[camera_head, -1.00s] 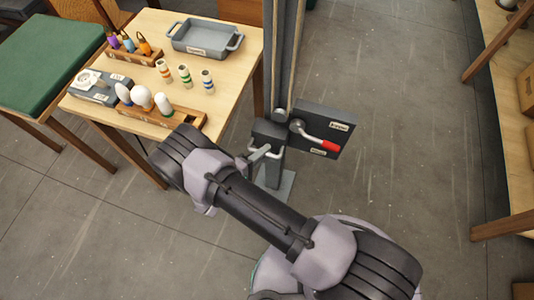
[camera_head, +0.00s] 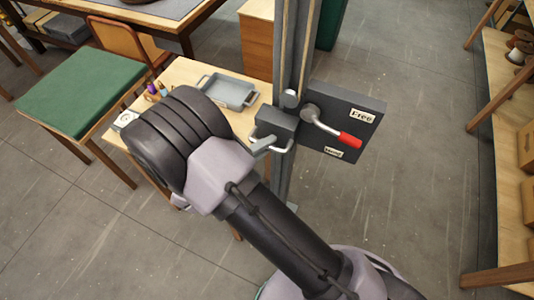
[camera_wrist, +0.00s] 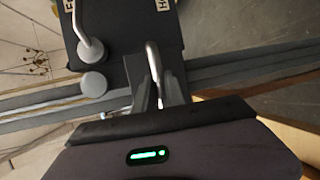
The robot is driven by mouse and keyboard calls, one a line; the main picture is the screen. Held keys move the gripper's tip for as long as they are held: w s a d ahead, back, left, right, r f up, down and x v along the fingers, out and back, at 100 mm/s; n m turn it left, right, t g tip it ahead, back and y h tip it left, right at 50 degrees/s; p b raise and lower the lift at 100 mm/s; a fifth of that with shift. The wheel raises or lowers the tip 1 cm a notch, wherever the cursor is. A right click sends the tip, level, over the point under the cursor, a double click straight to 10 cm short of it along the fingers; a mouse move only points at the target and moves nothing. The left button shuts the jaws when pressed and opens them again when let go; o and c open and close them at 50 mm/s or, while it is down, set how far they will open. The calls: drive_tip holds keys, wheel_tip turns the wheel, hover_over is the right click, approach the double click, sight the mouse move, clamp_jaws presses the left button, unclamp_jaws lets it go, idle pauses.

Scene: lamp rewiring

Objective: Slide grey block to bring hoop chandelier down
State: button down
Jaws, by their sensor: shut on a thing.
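The grey block (camera_head: 275,122) sits on a tall upright rail (camera_head: 294,50) in the head view, with a pale bar handle (camera_head: 283,149) on its near side. My gripper (camera_head: 262,145) is at this handle, largely hidden behind my arm. In the wrist view my gripper (camera_wrist: 158,92) is closed around the metal handle (camera_wrist: 153,62). A small brass branched fixture (camera_wrist: 36,66) shows at the far left of the wrist view; it may be the hoop chandelier, but it is too small to be sure.
A dark panel (camera_head: 355,103) with a red-tipped lever (camera_head: 350,140) and labels "Free" and "Hold" stands right of the block. A wooden table (camera_head: 185,75) with a grey tray (camera_head: 232,92) is behind left. A shelf (camera_head: 497,130) stands far right; the floor between is clear.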

wheel_tip(320, 180, up, 25)
drive_tip(key=p, duration=1.1)
drive_tip(key=shift+w+a+r, duration=0.15)
drive_tip(key=shift+r, duration=0.05)
drive_tip(key=c, duration=1.4)
unclamp_jaws()
drive_tip(key=shift+f, duration=0.1)
drive_tip(key=shift+s, duration=0.2)
drive_tip(key=v, duration=1.7)
